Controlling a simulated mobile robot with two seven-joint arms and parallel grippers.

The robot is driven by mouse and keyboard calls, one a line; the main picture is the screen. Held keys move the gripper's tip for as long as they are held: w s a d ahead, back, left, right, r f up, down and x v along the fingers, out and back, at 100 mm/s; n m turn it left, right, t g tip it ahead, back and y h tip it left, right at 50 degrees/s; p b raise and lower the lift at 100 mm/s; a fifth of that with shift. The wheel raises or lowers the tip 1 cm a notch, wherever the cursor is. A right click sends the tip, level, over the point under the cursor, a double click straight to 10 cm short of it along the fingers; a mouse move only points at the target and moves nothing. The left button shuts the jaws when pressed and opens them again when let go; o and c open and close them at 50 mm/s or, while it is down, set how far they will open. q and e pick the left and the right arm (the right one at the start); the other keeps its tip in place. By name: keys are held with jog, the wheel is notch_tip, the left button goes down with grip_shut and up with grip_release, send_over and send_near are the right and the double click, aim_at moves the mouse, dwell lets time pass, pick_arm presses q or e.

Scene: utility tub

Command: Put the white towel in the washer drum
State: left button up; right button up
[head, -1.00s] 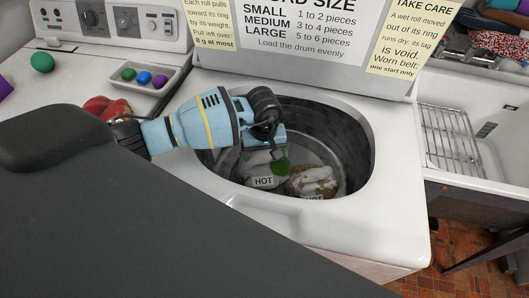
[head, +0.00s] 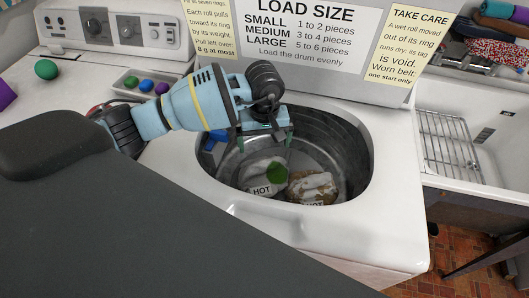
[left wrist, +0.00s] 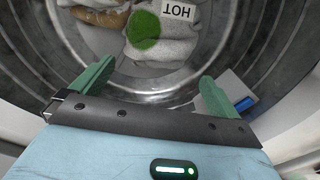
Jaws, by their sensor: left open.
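A whitish-grey towel (head: 256,172) with a green patch and a HOT label lies on the bottom of the washer drum (head: 337,140). It also shows at the top of the left wrist view (left wrist: 178,40). A brown-and-white cloth bundle (head: 318,182) with a partly hidden label lies right of it in the drum. My left gripper (head: 265,140) is open and empty over the drum opening, above the towel and apart from it. In the left wrist view its green fingers (left wrist: 157,75) are spread with nothing between them. My right gripper is not in view.
A sign board (head: 300,50) stands behind the opening. A blue item (head: 214,138) shows at the drum's left side, partly hidden by my arm. A tray with coloured balls (head: 146,85) and a green ball (head: 46,69) are at left. A sink with a wire rack (head: 447,145) is at right.

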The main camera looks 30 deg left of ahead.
pick_arm(q)
jog(key=shift+r, duration=2.15)
